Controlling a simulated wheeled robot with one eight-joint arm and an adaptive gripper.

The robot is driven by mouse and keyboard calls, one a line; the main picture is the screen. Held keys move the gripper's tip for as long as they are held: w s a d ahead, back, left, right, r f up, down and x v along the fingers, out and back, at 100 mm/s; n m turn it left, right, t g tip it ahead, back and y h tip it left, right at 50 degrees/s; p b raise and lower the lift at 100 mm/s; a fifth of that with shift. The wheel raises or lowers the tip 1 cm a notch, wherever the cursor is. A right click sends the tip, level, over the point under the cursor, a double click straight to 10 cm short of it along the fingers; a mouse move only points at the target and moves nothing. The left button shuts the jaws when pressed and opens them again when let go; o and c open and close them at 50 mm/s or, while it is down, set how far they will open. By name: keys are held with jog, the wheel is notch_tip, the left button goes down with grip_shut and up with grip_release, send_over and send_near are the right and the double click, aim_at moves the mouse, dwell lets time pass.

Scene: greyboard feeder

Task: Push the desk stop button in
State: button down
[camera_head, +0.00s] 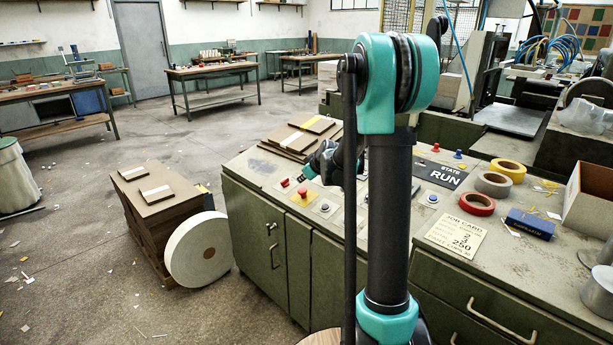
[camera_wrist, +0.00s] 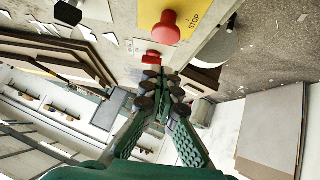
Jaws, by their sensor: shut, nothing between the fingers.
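The stop button (camera_wrist: 166,27) is a red mushroom button on a yellow plate (camera_wrist: 185,10) marked STOP. It stands up from the desk panel at the top of the wrist view. In the head view, the stop button (camera_head: 302,191) and its yellow plate lie near the desk's left front. My gripper (camera_wrist: 160,82) is shut and empty. Its fingertips are below the stop button in the wrist view and apart from it, close to a smaller red button (camera_wrist: 152,58). I cannot tell whether they touch that one. In the head view, my gripper (camera_head: 307,172) is partly hidden by the arm.
Flat brown boards (camera_head: 290,138) lie behind the buttons on the desk (camera_head: 255,165). Tape rolls (camera_head: 476,204), a blue box (camera_head: 530,223) and a card (camera_head: 456,234) are at the right.

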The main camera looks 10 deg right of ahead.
aim_at(304, 191)
jog(key=shift+w+d+f, duration=0.15)
jog(key=shift+d+f, duration=0.05)
jog(key=shift+f, duration=0.75)
jog(key=shift+w+d+f, duration=0.1)
jog(key=shift+d+f, duration=0.1)
jog(key=shift+f, duration=0.7)
jog(key=shift+d+f, duration=0.1)
jog(key=shift+f, duration=0.45)
jog(key=shift+s+d+f, duration=0.1)
jog(key=shift+f, duration=0.3)
jog(key=shift+r, duration=0.6)
jog(key=w+a+r+v, duration=0.1)
jog(key=r+v, duration=0.1)
jog(key=v, duration=1)
jog(key=shift+a, duration=0.3)
